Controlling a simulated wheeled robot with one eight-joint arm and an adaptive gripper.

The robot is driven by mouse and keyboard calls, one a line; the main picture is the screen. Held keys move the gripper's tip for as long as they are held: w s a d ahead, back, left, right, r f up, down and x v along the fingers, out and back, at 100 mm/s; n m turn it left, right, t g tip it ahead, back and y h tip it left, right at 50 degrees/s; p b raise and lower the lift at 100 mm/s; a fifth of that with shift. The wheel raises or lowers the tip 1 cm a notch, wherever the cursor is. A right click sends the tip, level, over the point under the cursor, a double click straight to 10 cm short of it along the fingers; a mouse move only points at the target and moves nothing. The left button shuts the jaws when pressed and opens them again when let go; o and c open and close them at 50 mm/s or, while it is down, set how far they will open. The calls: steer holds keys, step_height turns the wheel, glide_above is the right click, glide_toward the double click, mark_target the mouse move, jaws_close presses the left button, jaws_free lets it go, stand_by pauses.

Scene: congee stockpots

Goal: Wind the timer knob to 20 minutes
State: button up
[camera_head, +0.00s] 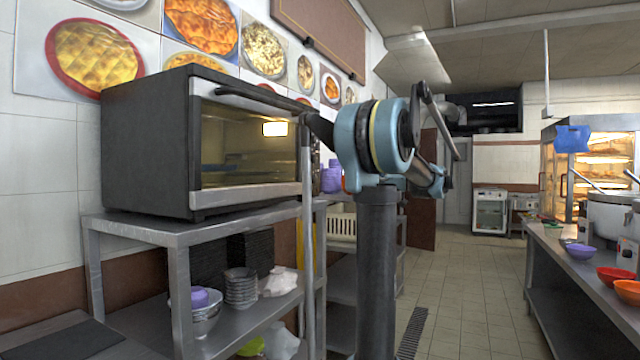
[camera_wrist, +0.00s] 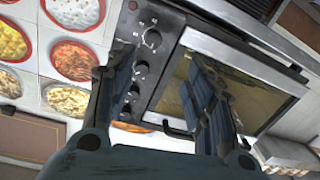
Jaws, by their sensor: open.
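The oven (camera_head: 145,140) is a dark box with a glass door, standing on a steel shelf unit. In the wrist view its control panel (camera_wrist: 165,22) carries a column of several dark round knobs. One knob (camera_wrist: 152,38) near the top has a marked dial around it, and another knob (camera_wrist: 141,68) is below it. I cannot read the markings or tell which knob is the timer. My gripper (camera_wrist: 158,60) is open and empty, with its fingers spread either side of part of the panel. No contact with a knob shows. In the head view my arm hides most of the panel.
The oven door's glass (camera_wrist: 225,85) and its dark bar handle (camera_head: 265,98) are beside the panel. The steel shelf (camera_head: 185,228) below holds stacked bowls (camera_head: 241,287). A counter (camera_head: 575,260) with bowls is at the right, with open tiled floor between.

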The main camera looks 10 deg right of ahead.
glide_toward(316, 178)
steer(key=x, duration=0.8)
steer(key=shift+w+a+f, duration=0.15)
steer(key=shift+w+a, duration=0.05)
steer(key=shift+a, duration=0.05)
steer(key=shift+c, duration=0.4)
steer(key=shift+d, duration=0.1)
steer(key=c, duration=1)
